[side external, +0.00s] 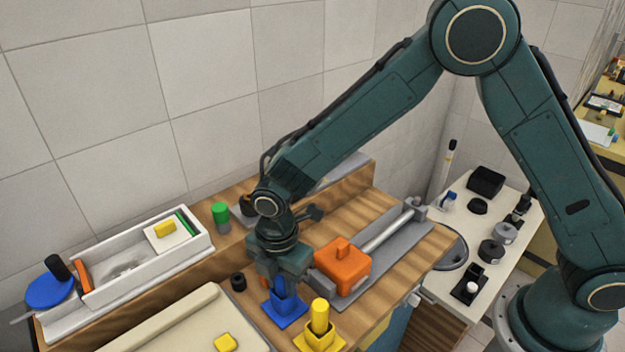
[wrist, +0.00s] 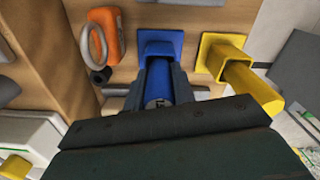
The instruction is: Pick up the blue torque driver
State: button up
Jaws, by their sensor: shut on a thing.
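The blue torque driver (wrist: 157,84) sits between the fingers of my gripper (wrist: 156,72), which is shut on it. In the side view my gripper (side external: 281,284) points down over the blue square holder (side external: 287,314), hiding most of the driver. The blue holder also shows in the wrist view (wrist: 161,38), just beyond the fingertips. The driver's lower end appears to be at or in the holder; I cannot tell whether it is clear of it.
A yellow driver (side external: 320,316) stands in a yellow holder (side external: 310,342) close to the right. An orange block (side external: 343,268) is behind on a grey rail. A small black cylinder (side external: 238,282) is to the left. A white tray (side external: 194,222) lies further left.

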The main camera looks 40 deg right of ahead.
jog(key=shift+r, duration=0.1)
notch_tip(320, 180, up, 20)
jog(key=shift+f, duration=0.1)
dwell(0.7)
dwell(0.3)
jog(key=o, duration=0.5)
jog(key=shift+c, duration=0.2)
grip_shut()
